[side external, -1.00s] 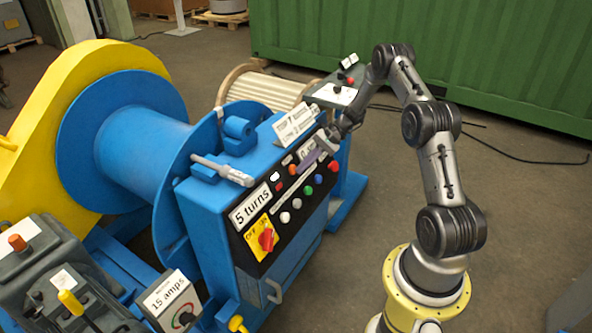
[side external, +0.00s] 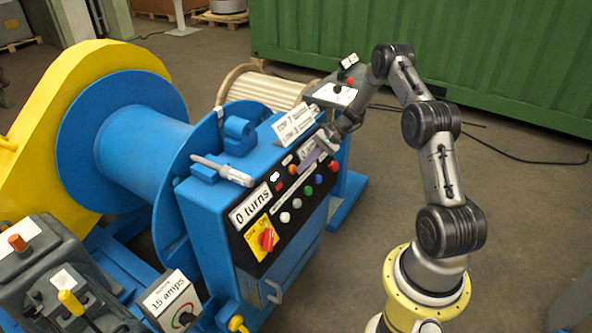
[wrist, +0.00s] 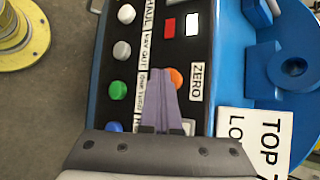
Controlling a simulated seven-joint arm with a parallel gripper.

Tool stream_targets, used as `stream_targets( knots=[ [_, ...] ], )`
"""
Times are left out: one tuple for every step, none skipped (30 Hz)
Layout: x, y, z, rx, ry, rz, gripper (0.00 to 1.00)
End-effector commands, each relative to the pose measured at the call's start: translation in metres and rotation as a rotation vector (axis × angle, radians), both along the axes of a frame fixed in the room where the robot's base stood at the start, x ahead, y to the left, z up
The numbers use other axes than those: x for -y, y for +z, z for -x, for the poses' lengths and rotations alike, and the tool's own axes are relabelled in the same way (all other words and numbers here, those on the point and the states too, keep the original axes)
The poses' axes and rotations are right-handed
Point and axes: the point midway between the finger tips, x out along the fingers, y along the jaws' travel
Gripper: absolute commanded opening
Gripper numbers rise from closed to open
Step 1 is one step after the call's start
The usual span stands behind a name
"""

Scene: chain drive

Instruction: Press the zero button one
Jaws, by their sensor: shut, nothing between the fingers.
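The orange button (wrist: 176,78) sits beside a white ZERO label (wrist: 196,82) on the black panel in the wrist view. The same orange button (side external: 292,170) shows on the blue machine's sloped panel in the side view. My gripper (wrist: 160,74) is shut and empty, its grey fingers over the panel with the tips at the orange button's edge, partly covering it. I cannot tell whether they touch it. In the side view my gripper (side external: 302,168) reaches the panel from the upper right. The display (side external: 251,208) reads "0 turns".
Green (wrist: 118,90), white (wrist: 122,50) and blue buttons line the panel close to my fingers. A red rotary switch (side external: 266,239) is at its near end. A "TOP" sign (side external: 294,122) stands on the machine's top edge.

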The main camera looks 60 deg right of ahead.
Motion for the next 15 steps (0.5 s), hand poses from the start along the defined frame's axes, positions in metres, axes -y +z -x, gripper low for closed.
stream_targets(
  knots=[
    [0.001,0.001,0.002,0.001,-0.001,0.001,0.00],
    [0.001,0.002,0.003,0.000,-0.002,0.001,0.00],
    [0.001,0.003,0.004,0.000,-0.002,0.001,0.00],
    [0.001,0.003,0.006,0.000,-0.002,0.001,0.00],
    [0.001,0.004,0.007,0.000,-0.002,0.001,0.00],
    [0.001,0.005,0.009,0.000,-0.002,0.001,0.00],
    [0.001,0.006,0.011,0.000,-0.002,0.001,0.00],
    [0.000,0.006,0.012,-0.001,-0.001,0.000,0.00],
    [0.000,0.007,0.014,-0.001,-0.001,0.000,0.00],
    [0.000,0.007,0.014,-0.001,-0.001,0.000,0.00],
    [0.000,0.007,0.015,-0.001,-0.001,0.000,0.00],
    [0.000,0.007,0.015,0.000,0.000,0.000,0.00],
    [0.000,0.007,0.015,0.000,0.000,0.000,0.00],
    [0.000,0.007,0.015,0.000,0.000,0.000,0.00],
    [0.000,0.007,0.015,0.000,0.000,0.000,0.00]
  ],
)
